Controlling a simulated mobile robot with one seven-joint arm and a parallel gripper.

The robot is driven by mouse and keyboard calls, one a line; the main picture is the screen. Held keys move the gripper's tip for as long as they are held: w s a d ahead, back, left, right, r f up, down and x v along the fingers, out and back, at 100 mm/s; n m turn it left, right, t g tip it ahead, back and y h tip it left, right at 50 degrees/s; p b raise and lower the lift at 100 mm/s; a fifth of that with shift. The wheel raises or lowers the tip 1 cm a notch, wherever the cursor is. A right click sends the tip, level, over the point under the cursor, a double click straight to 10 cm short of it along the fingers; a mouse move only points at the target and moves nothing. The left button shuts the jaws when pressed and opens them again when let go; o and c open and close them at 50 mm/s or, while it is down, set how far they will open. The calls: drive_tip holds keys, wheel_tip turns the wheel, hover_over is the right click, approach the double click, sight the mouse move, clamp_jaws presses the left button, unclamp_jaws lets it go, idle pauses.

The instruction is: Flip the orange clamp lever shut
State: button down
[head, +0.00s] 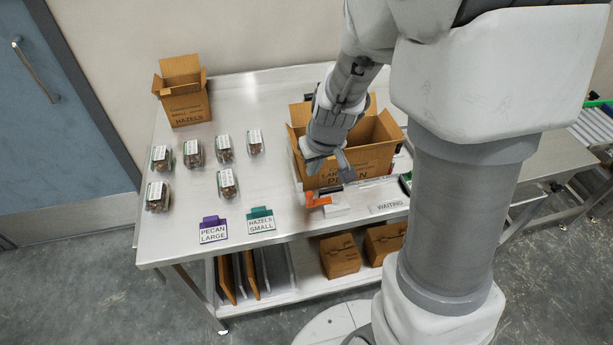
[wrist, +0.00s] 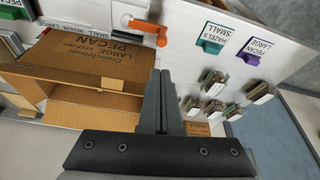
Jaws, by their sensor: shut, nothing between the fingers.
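The orange clamp lever (head: 318,200) sits on a white block at the table's front, just before the open PECAN carton (head: 358,178). In the head view it points left. In the wrist view the lever (wrist: 147,27) lies sideways on its white mount, with its rounded end to the right. I cannot tell how far it is swung. My gripper (head: 347,174) is shut and empty, above and beside the carton's front. In the wrist view its fingers (wrist: 162,73) point toward the lever, with a gap between them and the lever.
Several clamshell packs (head: 224,148) stand on the left of the table. PECAN LARGE (head: 213,230) and HAZELS SMALL (head: 261,220) signs stand at the front edge. A HAZELS carton (head: 186,103) is at the back left.

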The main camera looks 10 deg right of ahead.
drive_tip(key=b+x, duration=0.3)
drive_tip(key=x, duration=0.7)
drive_tip(key=shift+s+f+b, duration=0.15)
drive_tip(key=shift+s+b, duration=0.05)
drive_tip(key=shift+b, duration=0.5)
drive_tip(key=shift+s+n+b, duration=0.1)
drive_tip(key=shift+n+b, duration=0.2)
drive_tip(key=shift+n, duration=0.1)
